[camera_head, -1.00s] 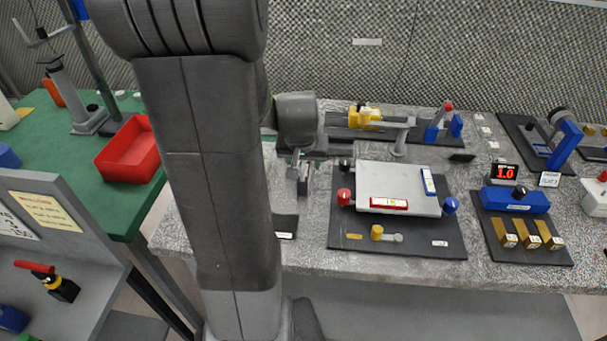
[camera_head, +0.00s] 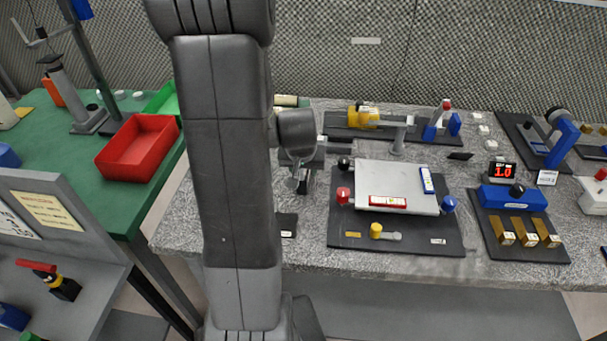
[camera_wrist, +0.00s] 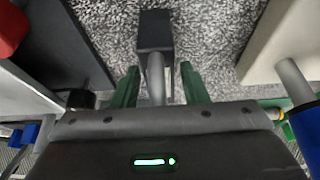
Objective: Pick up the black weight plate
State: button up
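A black block (camera_wrist: 155,32) with a grey post (camera_wrist: 156,78) shows in the wrist view, above the speckled tabletop. It may be the weight plate, but I cannot tell for sure. My gripper (camera_wrist: 160,78) has its two green fingers apart, one on each side of the grey post, with gaps visible. In the head view my gripper (camera_head: 302,182) is low over the table, left of the white platform, and its fingers are too small to read. A dark flat pad (camera_head: 287,224) lies in front of it, partly hidden by my arm.
A dark board with the white platform (camera_head: 398,178), a red knob (camera_head: 343,195) and a black ball knob (camera_head: 344,163) stands close right of my gripper. A yellow device (camera_head: 364,117) is behind. A red bin (camera_head: 137,148) sits on the green table at left.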

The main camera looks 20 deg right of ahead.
grip_shut()
jog(key=shift+w+r, duration=0.1)
